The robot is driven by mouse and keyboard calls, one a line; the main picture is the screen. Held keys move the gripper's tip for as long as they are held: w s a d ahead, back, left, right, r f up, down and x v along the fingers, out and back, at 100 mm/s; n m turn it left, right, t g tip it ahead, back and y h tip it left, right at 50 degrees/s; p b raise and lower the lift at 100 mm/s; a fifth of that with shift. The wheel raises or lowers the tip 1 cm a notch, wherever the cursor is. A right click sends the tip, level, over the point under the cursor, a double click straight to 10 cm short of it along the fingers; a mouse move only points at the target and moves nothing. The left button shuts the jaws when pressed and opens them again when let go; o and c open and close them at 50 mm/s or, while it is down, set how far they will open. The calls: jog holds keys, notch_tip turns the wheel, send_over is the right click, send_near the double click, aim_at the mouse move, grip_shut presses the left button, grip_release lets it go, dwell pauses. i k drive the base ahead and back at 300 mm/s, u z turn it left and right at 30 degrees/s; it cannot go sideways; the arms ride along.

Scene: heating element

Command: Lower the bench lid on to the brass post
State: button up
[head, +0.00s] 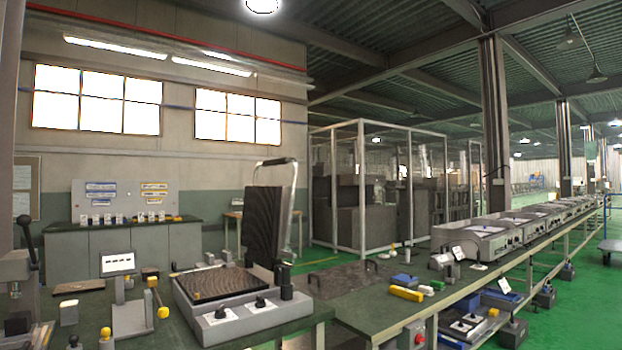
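A contact grill (225,300) stands on the green bench top. Its dark ribbed lid (268,224) is raised nearly upright on the right side, with a pale looped handle (291,207) at its outer side. I take this to be the bench lid. The ribbed lower plate (222,283) is uncovered. A brass-coloured post-like piece (157,299) is on a grey stand left of the grill; I cannot tell whether it is the brass post. My gripper is not in view.
A dark flat plate with handles (342,281) lies right of the grill. A lever device (28,270) stands at the left edge.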

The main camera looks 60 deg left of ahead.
aim_at(267, 211)
jog(key=u, duration=0.05)
jog(key=i, duration=2.85)
jog(key=u, duration=3.85)
jog(key=i, duration=0.9)
jog(key=u, duration=0.05)
